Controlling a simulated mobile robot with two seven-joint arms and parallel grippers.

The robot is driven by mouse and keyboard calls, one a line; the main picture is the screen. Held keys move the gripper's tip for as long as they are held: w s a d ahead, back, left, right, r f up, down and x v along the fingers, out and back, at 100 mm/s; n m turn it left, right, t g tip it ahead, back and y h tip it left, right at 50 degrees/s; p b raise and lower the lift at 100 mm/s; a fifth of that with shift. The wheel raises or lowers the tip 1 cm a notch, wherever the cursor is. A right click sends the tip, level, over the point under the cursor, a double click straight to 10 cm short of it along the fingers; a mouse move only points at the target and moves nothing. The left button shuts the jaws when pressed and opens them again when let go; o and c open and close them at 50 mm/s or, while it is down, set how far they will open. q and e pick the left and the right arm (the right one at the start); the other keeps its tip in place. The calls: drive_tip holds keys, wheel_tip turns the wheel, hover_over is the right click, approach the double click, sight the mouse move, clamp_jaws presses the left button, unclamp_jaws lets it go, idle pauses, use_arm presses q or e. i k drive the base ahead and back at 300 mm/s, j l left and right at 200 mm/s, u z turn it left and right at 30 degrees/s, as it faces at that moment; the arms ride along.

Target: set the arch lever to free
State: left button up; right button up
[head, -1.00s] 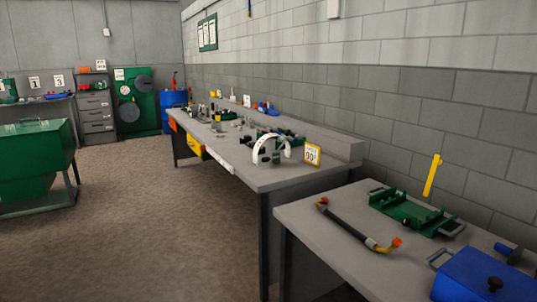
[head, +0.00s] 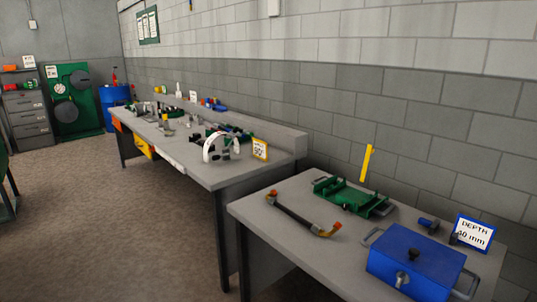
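A white arch (head: 221,142) stands upright on the near end of the long grey bench. Dark parts and a pale block sit inside it; at this size I cannot make out a lever on it or its setting. A yellow-framed sign (head: 260,149) stands just right of the arch and seems to read 90. Neither of my grippers is in view.
The near table (head: 330,248) holds a green fixture (head: 350,196), a dark bar with orange-yellow ends (head: 300,214), a blue box (head: 414,262) and a DEPTH sign (head: 475,234). A yellow bar (head: 367,162) rises behind the fixture. Open floor (head: 110,230) lies left.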

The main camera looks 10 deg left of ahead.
sight(215, 158)
drive_tip(key=i+j+z, duration=0.2)
drive_tip(key=j+z, duration=0.25)
drive_tip(key=j, duration=0.15)
drive_tip(key=i+j+z, duration=0.2)
drive_tip(key=j, duration=0.15)
drive_tip(key=j+z, duration=0.15)
drive_tip(key=j, duration=0.35)
drive_tip(key=i+j+z, duration=0.15)
drive_tip(key=j, duration=0.4)
drive_tip(key=i+j, duration=0.1)
drive_tip(key=j, duration=1.35)
drive_tip(key=i+j, duration=0.15)
drive_tip(key=j, duration=0.55)
drive_tip(key=i+j, duration=0.2)
drive_tip(key=i, duration=0.3)
drive_tip(key=i+z, duration=0.05)
